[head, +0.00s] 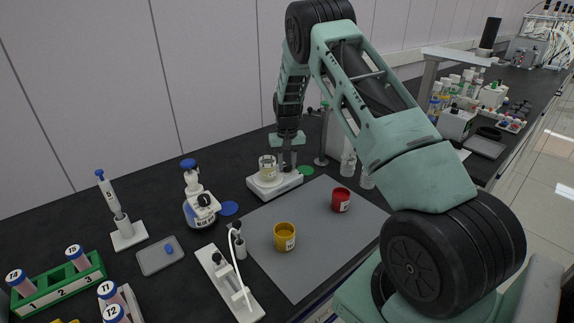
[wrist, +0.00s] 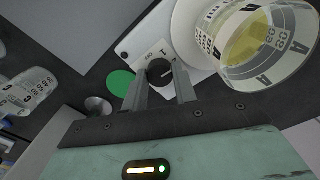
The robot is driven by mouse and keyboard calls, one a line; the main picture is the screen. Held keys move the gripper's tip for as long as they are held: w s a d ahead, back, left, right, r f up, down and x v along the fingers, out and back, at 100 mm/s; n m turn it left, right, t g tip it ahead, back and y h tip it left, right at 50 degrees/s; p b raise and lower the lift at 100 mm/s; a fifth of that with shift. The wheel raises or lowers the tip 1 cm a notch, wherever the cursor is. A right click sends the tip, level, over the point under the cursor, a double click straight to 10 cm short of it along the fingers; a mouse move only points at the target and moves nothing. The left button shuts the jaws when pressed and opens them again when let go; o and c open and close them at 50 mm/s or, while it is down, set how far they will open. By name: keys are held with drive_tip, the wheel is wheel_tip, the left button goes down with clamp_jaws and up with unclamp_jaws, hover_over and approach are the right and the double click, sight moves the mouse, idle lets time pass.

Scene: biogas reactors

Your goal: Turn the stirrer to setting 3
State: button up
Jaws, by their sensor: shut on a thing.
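The stirrer (head: 262,192) is a white plate device at the back of the bench, and it also shows in the wrist view (wrist: 140,42). A glass beaker (head: 268,166) with yellow liquid stands on its round plate; the beaker also shows in the wrist view (wrist: 245,45). The stirrer's black knob (wrist: 160,70) has a pale pointer line and small printed marks around it, too small to read surely. My gripper (wrist: 161,84) points down with its two fingers closed on the knob's sides. In the head view my gripper (head: 289,163) hides the knob.
A green disc (head: 306,170) lies just beside the stirrer. A grey mat (head: 265,215) in front holds a yellow cup (head: 284,237) and a red cup (head: 341,200). A blue-capped bottle (head: 199,205) stands left.

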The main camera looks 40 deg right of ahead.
sight(287, 165)
drive_tip(key=m, duration=0.5)
drive_tip(key=shift+m, duration=0.3)
drive_tip(key=m, duration=0.5)
drive_tip(key=shift+m, duration=0.4)
drive_tip(key=o, duration=1)
wheel_tip(287, 165, up, 18)
drive_tip(key=b, duration=0.3)
drive_tip(key=shift+f, duration=0.25)
